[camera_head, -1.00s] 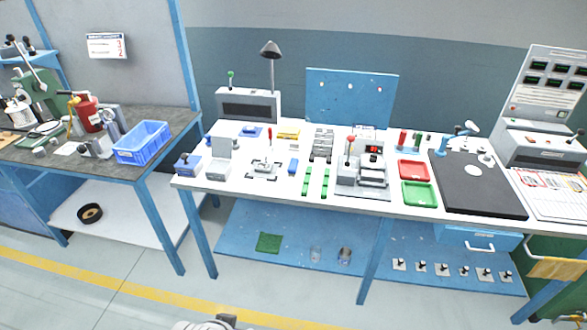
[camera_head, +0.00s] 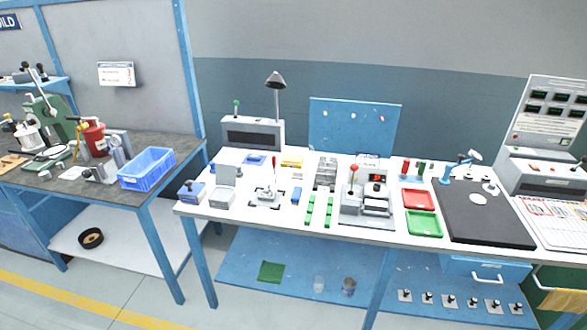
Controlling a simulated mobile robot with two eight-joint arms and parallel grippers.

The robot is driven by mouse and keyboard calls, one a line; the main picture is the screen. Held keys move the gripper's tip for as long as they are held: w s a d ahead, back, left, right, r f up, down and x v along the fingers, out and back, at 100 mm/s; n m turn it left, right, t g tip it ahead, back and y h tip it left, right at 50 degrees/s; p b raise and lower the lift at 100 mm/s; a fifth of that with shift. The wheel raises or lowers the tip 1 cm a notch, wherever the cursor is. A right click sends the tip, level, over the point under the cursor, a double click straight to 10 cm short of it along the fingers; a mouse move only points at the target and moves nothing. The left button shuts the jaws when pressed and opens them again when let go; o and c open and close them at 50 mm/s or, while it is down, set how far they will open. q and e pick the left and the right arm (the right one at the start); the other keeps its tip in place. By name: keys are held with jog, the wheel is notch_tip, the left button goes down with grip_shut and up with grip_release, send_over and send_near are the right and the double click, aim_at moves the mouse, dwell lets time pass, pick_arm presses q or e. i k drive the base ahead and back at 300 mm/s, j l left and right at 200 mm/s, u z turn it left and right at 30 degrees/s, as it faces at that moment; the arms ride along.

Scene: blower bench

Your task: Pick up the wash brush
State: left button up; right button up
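I cannot make out a wash brush for certain; the small items on the benches are too small to tell apart. The white-topped workbench (camera_head: 240,212) stands ahead with many small tools and fixtures on it. The grey-topped side bench (camera_head: 138,197) at the left holds a red can (camera_head: 95,140) and a blue crate (camera_head: 147,169), whose inside is only partly visible. Neither of my grippers is in view.
Floor shows in front of the left bench.

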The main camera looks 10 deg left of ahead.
aim_at(295, 197)
jog(key=i+z, duration=0.2)
jog(key=i, duration=0.4)
jog(key=i+j+z, duration=0.25)
jog(key=i, duration=0.3)
